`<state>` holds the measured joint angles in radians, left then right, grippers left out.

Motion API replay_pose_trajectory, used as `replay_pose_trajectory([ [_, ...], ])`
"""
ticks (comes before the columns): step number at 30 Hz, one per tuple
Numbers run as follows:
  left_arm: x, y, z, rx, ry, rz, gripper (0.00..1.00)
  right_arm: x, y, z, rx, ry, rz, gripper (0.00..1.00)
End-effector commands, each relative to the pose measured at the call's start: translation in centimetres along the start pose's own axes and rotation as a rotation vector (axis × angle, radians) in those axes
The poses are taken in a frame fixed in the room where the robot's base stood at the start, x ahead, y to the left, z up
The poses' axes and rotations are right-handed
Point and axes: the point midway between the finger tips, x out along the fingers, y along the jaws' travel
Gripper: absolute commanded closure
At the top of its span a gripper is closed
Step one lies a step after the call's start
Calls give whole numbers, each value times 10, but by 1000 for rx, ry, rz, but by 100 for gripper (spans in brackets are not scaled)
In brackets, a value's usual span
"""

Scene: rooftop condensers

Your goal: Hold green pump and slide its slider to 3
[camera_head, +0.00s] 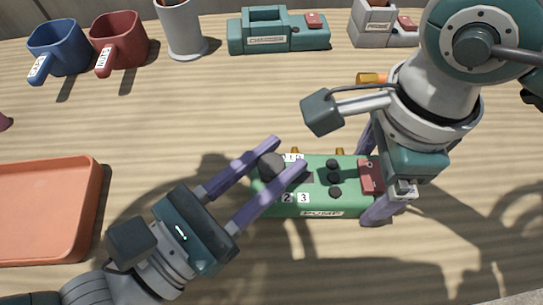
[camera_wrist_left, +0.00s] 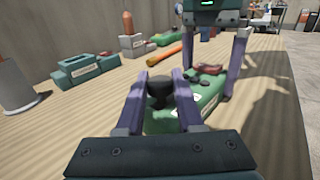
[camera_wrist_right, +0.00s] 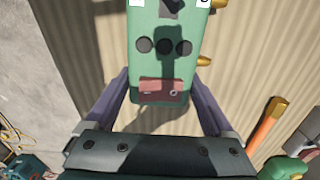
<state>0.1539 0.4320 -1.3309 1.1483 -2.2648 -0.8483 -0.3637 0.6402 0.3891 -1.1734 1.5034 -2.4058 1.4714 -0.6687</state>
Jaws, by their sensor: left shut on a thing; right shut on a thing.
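The green pump (camera_head: 318,211) lies on the table with its PUMP label towards the front. It has several dark round buttons and a red block at its right end. My right gripper (camera_head: 372,178) is shut on that end, one finger on each long side; its view shows the pump (camera_wrist_right: 178,65) between the fingers. My left gripper (camera_head: 288,158) is shut on the slider's dark round knob (camera_head: 270,165) at the pump's left end. The knob also shows in the left wrist view (camera_wrist_left: 159,91). Tags 2 and 3 show in front of the knob; its exact stop is hard to tell.
An orange tray (camera_head: 97,215) stands at the left. A blue mug (camera_head: 60,47), a red mug (camera_head: 121,40), a grey cup (camera_head: 181,30) and a teal charger (camera_head: 262,38) stand along the back. An orange-handled tool (camera_head: 369,79) lies behind the pump.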

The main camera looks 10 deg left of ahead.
Motion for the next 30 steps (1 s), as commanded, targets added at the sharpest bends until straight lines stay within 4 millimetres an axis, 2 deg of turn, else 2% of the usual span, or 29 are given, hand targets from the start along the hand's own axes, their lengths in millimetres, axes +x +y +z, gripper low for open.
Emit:
replay_pose_trajectory([
  [10, 0, -1, 0, 0, 1, 0, 100, -1, -1, 0, 1, -1, -2, 100],
  [18, 25, -25, 0, -1, 0, -1, 100, -1, -1, 0, 1, -2, -2, 100],
  [27, 27, -27, 0, 1, 1, -2, 100, -1, -1, 1, 0, -3, -2, 100],
  [28, 27, -27, 0, 1, 1, -2, 62, -1, -1, 1, 0, -3, -2, 100],
  [30, 27, -27, 0, 1, 1, -2, 54, -1, -1, 1, 0, -3, -2, 100],
])
